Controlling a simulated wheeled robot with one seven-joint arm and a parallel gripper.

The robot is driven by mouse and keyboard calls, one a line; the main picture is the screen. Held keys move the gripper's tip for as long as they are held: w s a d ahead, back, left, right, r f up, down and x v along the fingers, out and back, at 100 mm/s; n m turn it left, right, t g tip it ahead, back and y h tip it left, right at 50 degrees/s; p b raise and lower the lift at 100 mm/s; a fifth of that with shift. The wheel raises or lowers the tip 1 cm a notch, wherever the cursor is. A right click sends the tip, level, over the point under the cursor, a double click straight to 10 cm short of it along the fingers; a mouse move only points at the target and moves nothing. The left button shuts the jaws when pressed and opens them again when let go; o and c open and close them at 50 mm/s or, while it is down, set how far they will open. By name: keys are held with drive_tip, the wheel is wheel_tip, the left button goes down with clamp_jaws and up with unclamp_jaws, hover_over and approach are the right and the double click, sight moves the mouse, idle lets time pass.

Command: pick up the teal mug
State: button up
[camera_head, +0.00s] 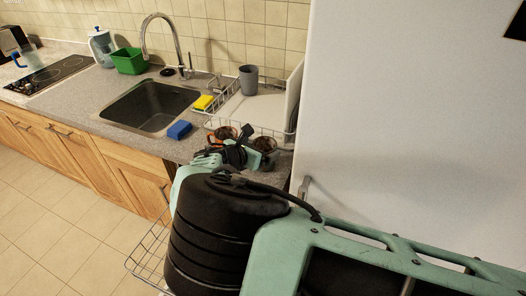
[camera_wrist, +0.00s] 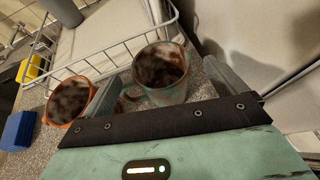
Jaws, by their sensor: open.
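In the head view a mug that seems to be the same one (camera_head: 265,144) is partly hidden by my wrist. An orange-brown mug (camera_wrist: 72,104) stands just left of the left finger; it also shows in the head view (camera_head: 226,132).
A white wire dish rack (camera_head: 262,130) stands right behind the mugs, holding a grey cup (camera_head: 248,80). A blue sponge (camera_head: 179,130) and a yellow sponge (camera_head: 204,102) lie to the left, near the sink (camera_head: 150,106). A white wall-like panel (camera_head: 400,130) closes off the right.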

sight(270, 143)
drive_tip(key=shift+p+x, duration=0.7)
drive_tip(key=shift+x, duration=1.05)
drive_tip(key=c, duration=1.3)
drive_tip(key=shift+r, duration=0.1)
